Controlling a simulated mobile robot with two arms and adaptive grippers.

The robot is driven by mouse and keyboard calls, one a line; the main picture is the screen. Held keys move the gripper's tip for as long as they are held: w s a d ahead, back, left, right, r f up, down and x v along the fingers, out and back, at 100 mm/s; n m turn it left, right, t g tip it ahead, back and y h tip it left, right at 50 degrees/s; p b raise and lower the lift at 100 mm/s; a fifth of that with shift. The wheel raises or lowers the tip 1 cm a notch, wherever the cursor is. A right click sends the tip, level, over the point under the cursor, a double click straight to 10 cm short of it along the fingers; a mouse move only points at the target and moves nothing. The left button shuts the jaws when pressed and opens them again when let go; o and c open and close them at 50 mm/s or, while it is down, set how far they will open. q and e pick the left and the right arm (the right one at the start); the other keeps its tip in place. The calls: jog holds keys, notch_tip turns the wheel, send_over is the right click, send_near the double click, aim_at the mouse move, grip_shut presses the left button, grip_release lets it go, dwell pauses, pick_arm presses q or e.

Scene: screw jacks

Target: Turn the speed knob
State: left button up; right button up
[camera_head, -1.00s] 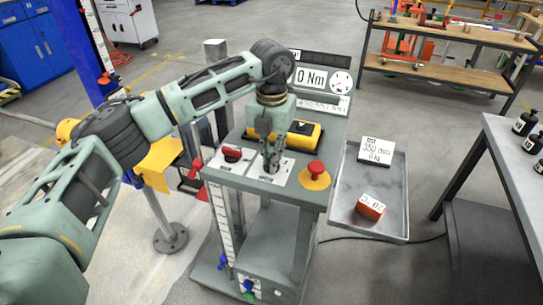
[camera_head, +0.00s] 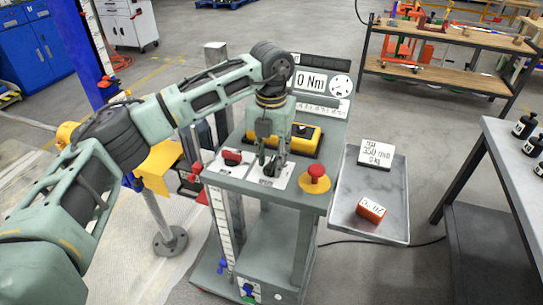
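My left gripper (camera_head: 272,160) points down over the panel on top of the grey control stand (camera_head: 315,200). Its two fingers are spread apart. A small black knob (camera_head: 267,171) on a white label plate (camera_head: 271,182) shows between and just below the fingertips. I take this to be the speed knob. The fingers partly hide it, and I cannot tell whether they touch it. My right gripper is not in view.
A red switch (camera_head: 232,156) sits left of the knob, and a red mushroom button (camera_head: 317,171) on yellow sits right. A yellow and black box (camera_head: 302,138) lies behind. A grey tray (camera_head: 388,210) holds a red block (camera_head: 371,210) and a sign (camera_head: 376,155).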

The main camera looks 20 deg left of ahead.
aim_at(271, 162)
pick_arm(q)
jog(key=shift+r, duration=0.1)
notch_tip(271, 162, up, 12)
dwell(0.4)
jog(key=shift+f, duration=0.2)
